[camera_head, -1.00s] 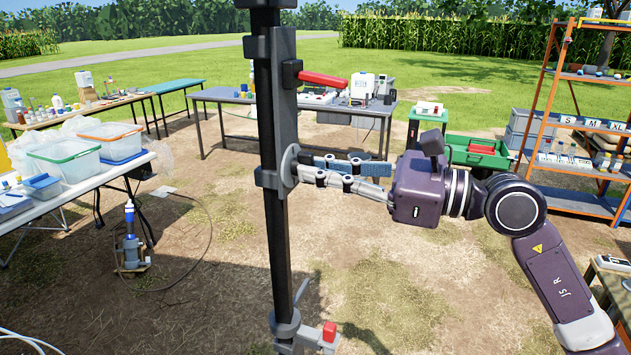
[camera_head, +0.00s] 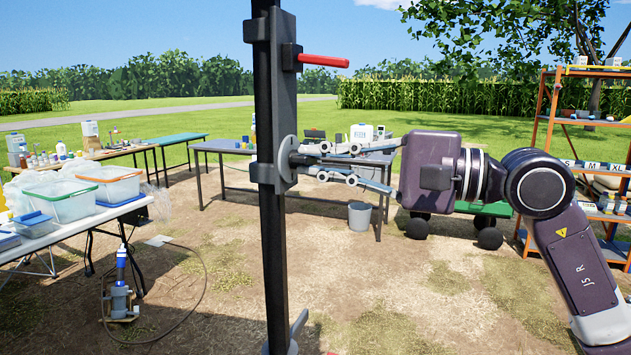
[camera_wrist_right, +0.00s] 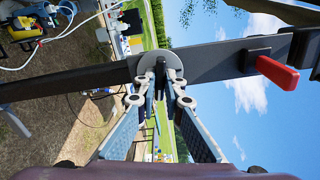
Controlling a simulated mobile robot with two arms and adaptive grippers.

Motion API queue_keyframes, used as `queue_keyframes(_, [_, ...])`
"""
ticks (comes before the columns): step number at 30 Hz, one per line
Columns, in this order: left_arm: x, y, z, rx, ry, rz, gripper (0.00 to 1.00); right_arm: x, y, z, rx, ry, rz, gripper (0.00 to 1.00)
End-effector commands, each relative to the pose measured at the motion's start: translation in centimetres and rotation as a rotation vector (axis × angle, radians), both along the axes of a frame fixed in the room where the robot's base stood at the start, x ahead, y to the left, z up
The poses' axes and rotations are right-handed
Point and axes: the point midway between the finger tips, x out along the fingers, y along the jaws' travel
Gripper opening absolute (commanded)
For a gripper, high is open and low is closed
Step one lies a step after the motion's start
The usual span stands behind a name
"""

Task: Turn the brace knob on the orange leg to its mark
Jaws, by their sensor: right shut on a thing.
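A dark upright post (camera_head: 275,260) stands in front of me, with a long grey bracket (camera_head: 284,90) on it. A round grey disc with a small dark knob (camera_head: 287,155) sits low on the bracket. My right gripper (camera_head: 300,160) reaches in from the right and is shut on the knob. In the right wrist view its fingertips (camera_wrist_right: 160,96) close on the knob's dark middle, in front of the grey disc (camera_wrist_right: 164,64). The fingers hide part of the knob, and I cannot make out a mark. No orange shows on this post. My left gripper is out of view.
A red lever (camera_head: 323,61) sticks out right from the bracket, above my right gripper. A grey table (camera_head: 215,148) and a bucket (camera_head: 359,216) stand behind. A white table with bins (camera_head: 70,232) is at left, an orange shelf (camera_head: 540,130) at right.

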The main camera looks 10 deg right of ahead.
Motion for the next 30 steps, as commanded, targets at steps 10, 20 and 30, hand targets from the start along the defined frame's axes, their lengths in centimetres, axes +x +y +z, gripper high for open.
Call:
queue_keyframes(10, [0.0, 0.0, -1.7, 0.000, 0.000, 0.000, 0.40, 0.0, 0.0, 0.1, -0.139, -0.208, 0.000, 0.00])
queue_keyframes(20, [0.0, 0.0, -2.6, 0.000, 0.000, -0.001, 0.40, 0.0, 0.0, -0.2, -0.190, -0.286, -0.001, 0.00])
queue_keyframes(30, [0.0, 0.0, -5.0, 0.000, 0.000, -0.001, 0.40, 0.0, 0.0, -0.1, -0.439, -0.656, -0.002, 0.00])
